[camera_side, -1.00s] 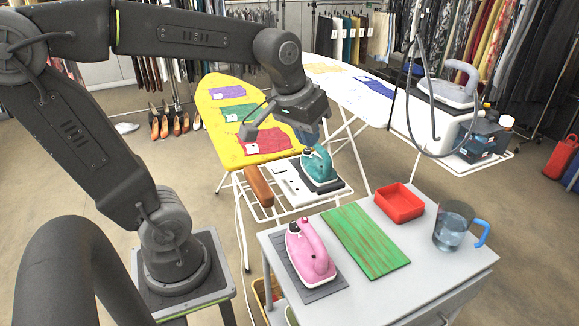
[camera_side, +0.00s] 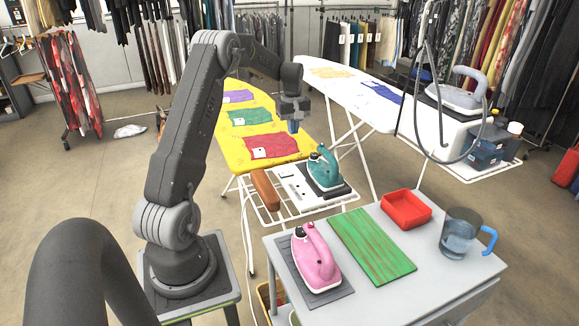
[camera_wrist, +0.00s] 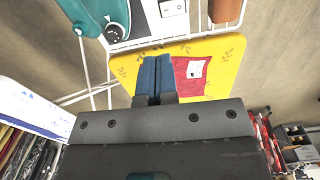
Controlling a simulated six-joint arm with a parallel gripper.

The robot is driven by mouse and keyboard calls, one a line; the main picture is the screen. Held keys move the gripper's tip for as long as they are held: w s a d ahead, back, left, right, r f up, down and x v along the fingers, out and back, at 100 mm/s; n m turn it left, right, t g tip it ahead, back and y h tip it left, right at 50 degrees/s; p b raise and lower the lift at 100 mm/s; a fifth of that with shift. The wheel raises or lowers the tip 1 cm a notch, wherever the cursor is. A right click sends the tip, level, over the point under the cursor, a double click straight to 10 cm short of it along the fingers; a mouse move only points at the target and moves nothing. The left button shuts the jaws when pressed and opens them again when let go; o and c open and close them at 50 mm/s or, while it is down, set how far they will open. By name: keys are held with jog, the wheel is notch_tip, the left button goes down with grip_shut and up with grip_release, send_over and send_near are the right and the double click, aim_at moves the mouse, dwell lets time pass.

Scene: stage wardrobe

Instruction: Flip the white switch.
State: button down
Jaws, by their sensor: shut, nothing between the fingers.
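A white switch (camera_wrist: 172,7) sits on a pale panel at the top edge of the wrist view, partly cut off. In the side view the panel (camera_side: 287,178) lies on the wire shelf at the end of the yellow ironing board, left of the teal iron; the switch is too small there to make out clearly. My gripper (camera_side: 293,127) is above the yellow board, behind the panel and apart from it. Its blue fingers (camera_wrist: 156,76) are together, pointing down in the side view, with nothing between them.
The teal iron (camera_side: 323,170) stands right of the panel, and a brown wooden block (camera_side: 265,189) lies left. The yellow board (camera_side: 225,150) carries colored cloths. A grey table in front holds a pink iron (camera_side: 315,258), green board (camera_side: 371,247), red tray (camera_side: 406,222) and jug (camera_side: 458,233).

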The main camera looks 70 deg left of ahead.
aim_at(289, 171)
jog(key=shift+s+a+f+n, duration=0.3)
jog(key=shift+a+f, duration=0.35)
jog(key=shift+a, duration=0.15)
notch_tip(289, 171, down, 14)
dwell(0.4)
jog(key=shift+w+f, duration=0.1)
jog(key=shift+f, duration=0.15)
jog(key=shift+d, duration=0.1)
